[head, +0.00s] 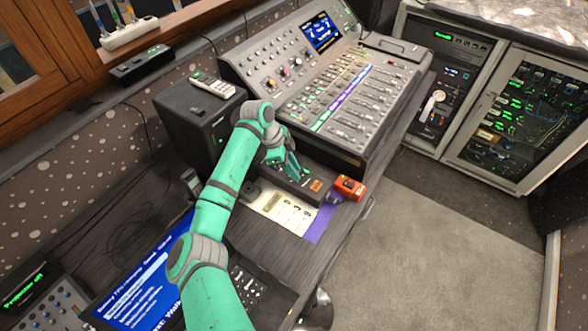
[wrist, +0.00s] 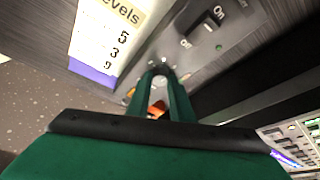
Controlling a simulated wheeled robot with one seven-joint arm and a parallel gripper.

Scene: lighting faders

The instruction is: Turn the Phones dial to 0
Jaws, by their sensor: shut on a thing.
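A low dark control box (head: 318,197) with an orange label stands on the desk in front of the mixing console. My gripper (head: 297,172) reaches down onto its top. In the wrist view, my gripper's green fingers (wrist: 160,78) come together over the grey panel (wrist: 225,45), shut on a small dial that the fingertips mostly hide. I cannot read the Phones label or the dial's setting.
A paper sheet headed "Levels" (wrist: 108,30) lies beside the box; it shows in the head view (head: 285,214). A red-orange box (head: 349,188) sits at the desk edge. The fader console (head: 340,95) stands behind, a dark speaker-like box (head: 190,115) to the left.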

